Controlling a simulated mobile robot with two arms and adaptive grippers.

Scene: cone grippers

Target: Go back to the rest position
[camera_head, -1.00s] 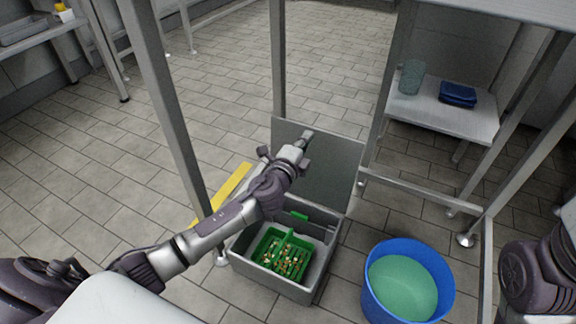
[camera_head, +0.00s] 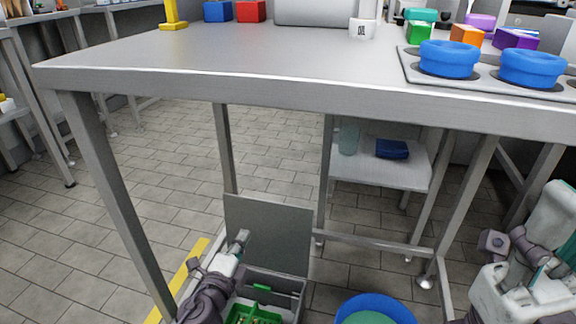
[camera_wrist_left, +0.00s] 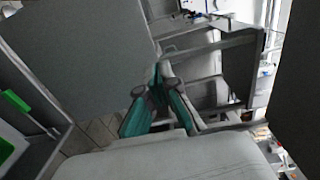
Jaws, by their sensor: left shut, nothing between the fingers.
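My left gripper (camera_head: 239,242) is low in the head view, under the table's level and in front of the raised grey lid of a bin. It is shut and empty. In the left wrist view its teal-sided fingers (camera_wrist_left: 158,76) come together, with nothing between them. The open grey bin (camera_head: 291,287) with a green basket (camera_head: 243,313) inside is just below and right of the gripper. My right arm shows at the right edge of the head view; its finger state is unclear.
A steel table (camera_head: 240,62) spans the view above my arms, with its legs around them. Blue rings (camera_head: 448,58) rest on its right side. A blue bucket (camera_head: 377,305) stands on the floor. A low shelf (camera_head: 365,172) is behind.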

